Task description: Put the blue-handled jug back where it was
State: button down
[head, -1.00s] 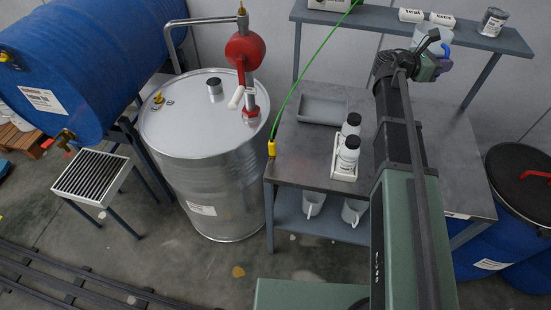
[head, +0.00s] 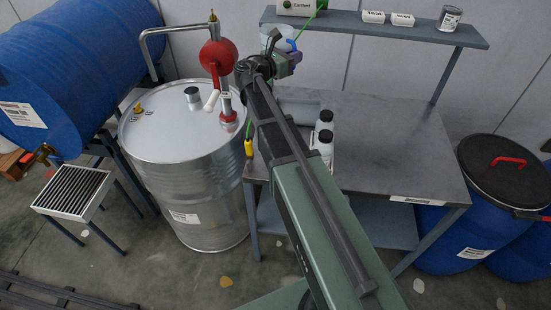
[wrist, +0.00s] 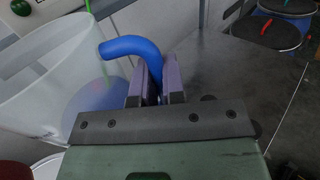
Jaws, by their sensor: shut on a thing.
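The jug (wrist: 40,80) is translucent white with a blue handle (wrist: 125,46). In the wrist view it fills the left side, upright or slightly tilted. My gripper (wrist: 158,82) is shut on the blue handle, with one finger on each side of it. In the head view my gripper (head: 294,60) is above the back left of the grey table (head: 385,140). The jug (head: 285,32) shows there only in part behind my arm, in front of the upper shelf. I cannot see inside it well.
The upper shelf (head: 415,34) carries a control box (head: 297,8), two white labelled blocks and a can (head: 449,18). A steel drum (head: 185,165) with a red pump (head: 218,55) stands left of the table. White bottles (head: 325,145) stand beside my arm. The table's right half is clear.

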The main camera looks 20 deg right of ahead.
jog(key=s+a+f+b, duration=0.3)
jog(key=s+f+b, duration=0.5)
jog(key=s+f, duration=0.3)
jog(key=shift+m, duration=0.3)
jog(key=f+b, duration=0.6)
jog(key=b, duration=0.1)
jog(key=f+b, duration=0.7)
jog(key=s+f+b, duration=0.1)
jog(key=f+b, duration=0.5)
jog(key=b, duration=0.1)
jog(key=shift+d+f, duration=0.15)
jog(key=shift+d, duration=0.1)
jog(key=shift+r+p, duration=0.3)
jog(key=shift+f, duration=0.2)
jog(key=c, duration=1.2)
grip_release()
jog(key=shift+r, duration=0.1)
